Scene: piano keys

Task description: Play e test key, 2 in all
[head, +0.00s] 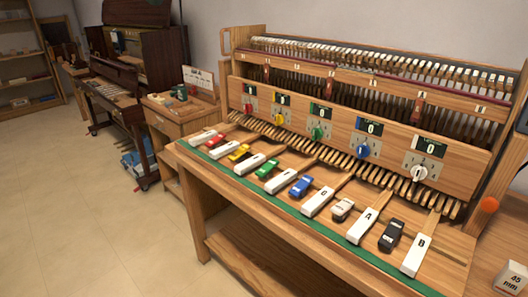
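A row of white test keys lies along the front of a wooden piano action model. The third white key from the left (249,164) sits between the yellow car and the green car; its letter is too small to read, but its place fits E. The key marked A (362,226) and the key marked B (418,256) are at the right end, with one that looks like G (317,201) to their left. The third key looks level with its neighbours. Neither of my grippers shows in the head view.
Small cars stand between the keys, among them yellow (239,152), green (267,169) and black (391,235). Coloured dials, including a green one (318,132), sit behind under displays; the readable ones show 0. Floor at left is clear.

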